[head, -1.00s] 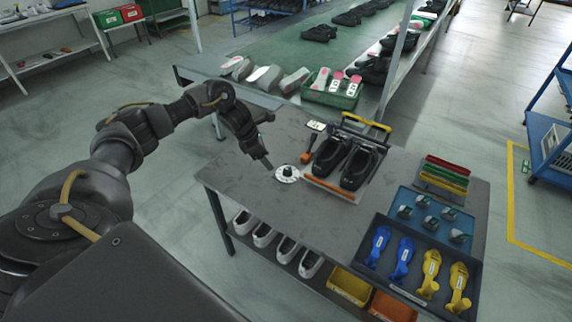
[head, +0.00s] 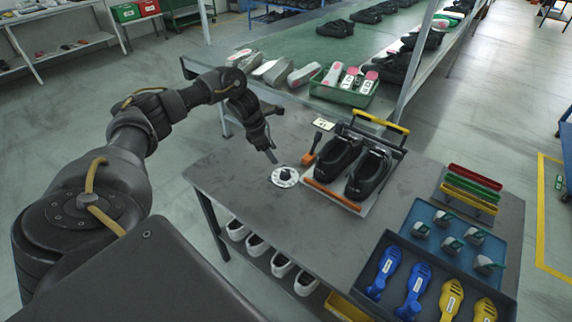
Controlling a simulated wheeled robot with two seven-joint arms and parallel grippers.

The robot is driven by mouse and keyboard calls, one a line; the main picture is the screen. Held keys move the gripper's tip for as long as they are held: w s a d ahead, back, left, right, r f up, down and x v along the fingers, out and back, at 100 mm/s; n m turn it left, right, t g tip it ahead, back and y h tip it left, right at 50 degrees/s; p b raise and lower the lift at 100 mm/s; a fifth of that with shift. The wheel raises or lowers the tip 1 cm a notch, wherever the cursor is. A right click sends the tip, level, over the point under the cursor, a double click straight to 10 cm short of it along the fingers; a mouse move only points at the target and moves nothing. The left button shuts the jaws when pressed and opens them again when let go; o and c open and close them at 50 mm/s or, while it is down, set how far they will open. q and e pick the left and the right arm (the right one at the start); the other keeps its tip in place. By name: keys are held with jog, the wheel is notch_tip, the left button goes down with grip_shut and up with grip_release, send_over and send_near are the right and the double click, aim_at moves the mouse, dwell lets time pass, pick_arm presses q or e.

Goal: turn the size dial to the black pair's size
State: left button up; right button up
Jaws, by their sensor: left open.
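The size dial (head: 285,177) is a white disc with a black knob in its middle, lying on the grey table left of the black shoes. Its markings are too small to read. The black pair (head: 353,166) stands in a fixture with an orange front bar and a yellow-topped handle. A small white card (head: 324,124) with dark print lies behind, too small to read. My left gripper (head: 272,157) is open just above and behind the dial, its fingers pointing down near the knob; I cannot tell whether it touches. My right gripper is not in view.
An orange-handled tool (head: 311,152) lies between dial and shoes. Red, green and yellow bars (head: 471,187) and blue trays with blue and yellow shoe forms (head: 413,291) fill the table's right. The table's front left (head: 245,200) is clear. A green crate (head: 341,92) sits behind.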

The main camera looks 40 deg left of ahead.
aim_at(285, 171)
pick_arm(q)
jog(key=b+x, duration=0.4)
jog(key=x, duration=0.3)
jog(key=shift+a+f+b, duration=0.1)
jog(key=shift+f+b, duration=0.3)
jog(key=shift+b+x, duration=0.9)
jog(key=shift+x, duration=0.55)
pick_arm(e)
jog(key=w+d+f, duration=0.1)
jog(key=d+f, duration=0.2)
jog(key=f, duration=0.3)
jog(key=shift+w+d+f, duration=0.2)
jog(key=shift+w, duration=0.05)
pick_arm(q)
jog(key=shift+r, duration=0.1)
jog(key=shift+c, duration=0.4)
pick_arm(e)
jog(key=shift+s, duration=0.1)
pick_arm(q)
jog(key=shift+c, duration=1.2)
jog(key=c, duration=0.7)
jog(key=shift+o, duration=0.2)
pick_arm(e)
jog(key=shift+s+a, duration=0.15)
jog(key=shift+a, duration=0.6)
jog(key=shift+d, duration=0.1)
